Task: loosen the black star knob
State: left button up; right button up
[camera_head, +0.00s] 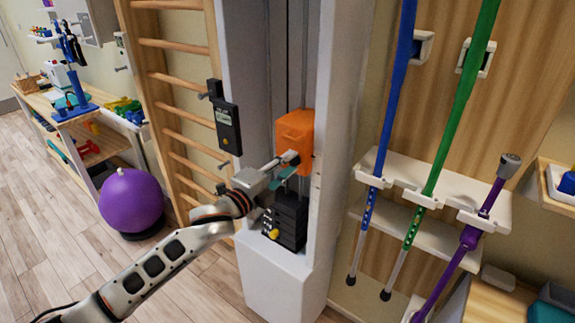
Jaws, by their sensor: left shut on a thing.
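The black star knob (292,158) is a small dark shape on the front of the orange carriage (298,128) in the white column at the centre of the head view. My left gripper (284,166) reaches up to it from the lower left and is shut on it. The fingers hide most of the knob, so its shape and how far it is turned cannot be told. My right gripper is not in view.
Black weight blocks (290,220) with a yellow knob (274,234) sit below the carriage. Wooden wall bars (182,104) carrying a black device (226,118) stand left of the column. Blue, green and purple poles (462,250) stand right. A purple ball (130,203) is at left.

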pick_arm(q)
jog(key=n, duration=0.5)
jog(key=shift+n, duration=0.3)
jog(key=n, duration=2)
jog(key=shift+n, duration=0.4)
jog(key=n, duration=0.4)
jog(key=shift+n, duration=0.3)
jog(key=n, duration=1)
jog(key=shift+n, duration=0.4)
